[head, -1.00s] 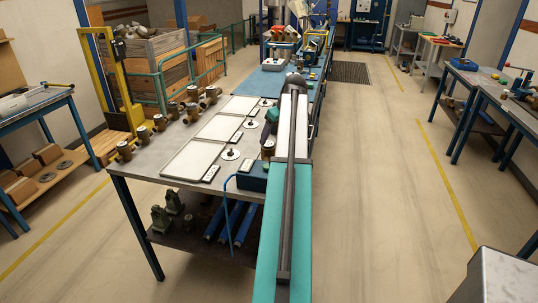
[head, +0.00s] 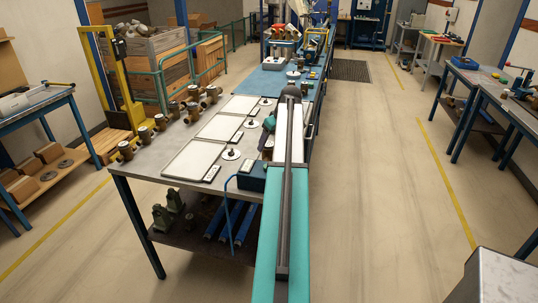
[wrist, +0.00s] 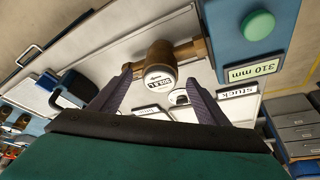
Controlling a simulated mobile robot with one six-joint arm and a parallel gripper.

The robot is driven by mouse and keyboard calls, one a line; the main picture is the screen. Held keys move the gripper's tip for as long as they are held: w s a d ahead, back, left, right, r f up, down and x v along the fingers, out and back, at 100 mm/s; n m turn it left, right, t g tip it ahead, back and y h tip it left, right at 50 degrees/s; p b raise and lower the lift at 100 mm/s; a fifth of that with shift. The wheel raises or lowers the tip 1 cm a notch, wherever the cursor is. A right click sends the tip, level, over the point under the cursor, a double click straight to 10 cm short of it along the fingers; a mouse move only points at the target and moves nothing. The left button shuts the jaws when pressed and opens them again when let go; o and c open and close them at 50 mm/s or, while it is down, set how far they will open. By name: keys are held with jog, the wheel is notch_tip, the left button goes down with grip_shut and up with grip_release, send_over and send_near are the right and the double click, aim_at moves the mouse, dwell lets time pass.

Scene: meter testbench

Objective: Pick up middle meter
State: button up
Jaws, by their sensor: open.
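A brass meter with a round white labelled face (wrist: 158,76) is in the upper middle of the wrist view. Its pipe ends stick out to the sides. My gripper (wrist: 160,80) is open, with one dark finger on each side of this meter's face; I cannot tell whether they touch it. In the head view a brass meter (head: 267,150) shows partly beside my arm, which hides much of it. Several other brass meters (head: 160,122) stand in a row along the left of the bench. I cannot tell which one is the middle meter.
Several white trays (head: 195,160) lie on the grey bench. A blue box with a green button and a "310 mm" display (wrist: 258,45) is close on the right in the wrist view. A "Stuck" label (wrist: 237,93) lies near the right finger. The floor right of the bench is clear.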

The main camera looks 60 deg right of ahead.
aim_at(269, 143)
jog(key=shift+p+x, duration=0.5)
jog(key=shift+x, duration=1.2)
jog(key=shift+r, duration=0.1)
grip_shut()
jog(key=shift+w+d, duration=0.1)
jog(key=shift+w+d+r+b, duration=0.15)
jog(key=shift+d+r+b, duration=0.15)
jog(key=shift+d+r, duration=0.2)
jog(key=shift+w+d+r+b, duration=0.15)
jog(key=shift+d+r+b, duration=0.15)
jog(key=shift+d, duration=0.2)
jog(key=w+d+r, duration=0.3)
jog(key=d+r, duration=0.2)
jog(key=d, duration=0.4)
jog(key=shift+r+b, duration=0.3)
jog(key=shift+b, duration=0.15)
